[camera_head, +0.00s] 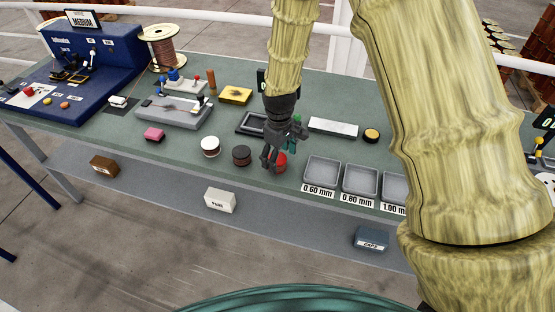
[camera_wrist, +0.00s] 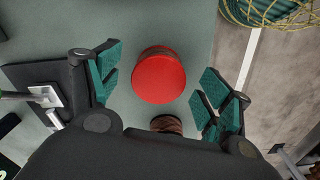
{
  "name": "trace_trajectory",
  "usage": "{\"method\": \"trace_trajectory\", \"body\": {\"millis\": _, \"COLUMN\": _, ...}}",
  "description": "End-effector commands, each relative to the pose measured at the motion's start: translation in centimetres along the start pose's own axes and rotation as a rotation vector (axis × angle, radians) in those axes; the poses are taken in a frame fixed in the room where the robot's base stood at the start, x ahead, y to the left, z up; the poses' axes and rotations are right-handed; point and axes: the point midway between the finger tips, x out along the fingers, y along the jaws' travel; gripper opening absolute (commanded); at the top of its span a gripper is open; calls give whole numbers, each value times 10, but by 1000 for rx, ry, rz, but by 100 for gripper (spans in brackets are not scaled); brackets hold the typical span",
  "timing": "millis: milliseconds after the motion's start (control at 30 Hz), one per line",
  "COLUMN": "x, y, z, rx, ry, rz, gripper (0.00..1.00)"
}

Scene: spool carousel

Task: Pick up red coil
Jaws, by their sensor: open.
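The red coil (camera_head: 281,163) is a short round spool on the green tabletop near its front edge, partly hidden by my gripper in the head view. In the wrist view the red coil (camera_wrist: 158,76) shows its flat red top between and a little beyond the fingertips. My gripper (camera_head: 273,155) is open and empty above the coil. Its two green-padded fingers stand apart on either side in the wrist view (camera_wrist: 158,88), with a gap to the coil on both sides.
A dark coil (camera_head: 241,155) and a white coil (camera_head: 210,147) stand left of the red one. Grey bins (camera_head: 322,171) labelled by size lie to the right. A black tray (camera_head: 252,124) is behind. The table's front edge is close by.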

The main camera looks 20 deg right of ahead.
Motion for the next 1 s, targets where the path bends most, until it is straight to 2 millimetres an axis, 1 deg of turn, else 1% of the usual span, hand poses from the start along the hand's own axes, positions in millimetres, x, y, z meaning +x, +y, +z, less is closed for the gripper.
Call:
{"method": "trace_trajectory", "body": {"millis": 233, "x": 19, "y": 0, "z": 0, "rx": -1, "ry": 0, "rz": 0, "gripper": 78}}
{"method": "trace_trajectory", "body": {"millis": 367, "x": 22, "y": 0, "z": 0, "rx": -2, "ry": 1, "rz": 0, "gripper": 78}}
{"method": "trace_trajectory", "body": {"millis": 567, "x": 23, "y": 0, "z": -1, "rx": -1, "ry": 1, "rz": 0, "gripper": 78}}
{"method": "trace_trajectory", "body": {"millis": 600, "x": 23, "y": 0, "z": -1, "rx": -1, "ry": 1, "rz": 0, "gripper": 75}}
{"method": "trace_trajectory", "body": {"millis": 667, "x": 23, "y": 0, "z": -1, "rx": -1, "ry": 1, "rz": 0, "gripper": 64}}
{"method": "trace_trajectory", "body": {"millis": 800, "x": 23, "y": 0, "z": -1, "rx": -1, "ry": 1, "rz": 0, "gripper": 38}}
{"method": "trace_trajectory", "body": {"millis": 867, "x": 23, "y": 0, "z": -1, "rx": -1, "ry": 1, "rz": 0, "gripper": 27}}
{"method": "trace_trajectory", "body": {"millis": 900, "x": 23, "y": 0, "z": -1, "rx": -1, "ry": 1, "rz": 0, "gripper": 20}}
{"method": "trace_trajectory", "body": {"millis": 1000, "x": 22, "y": 0, "z": -1, "rx": -1, "ry": 1, "rz": 0, "gripper": 20}}
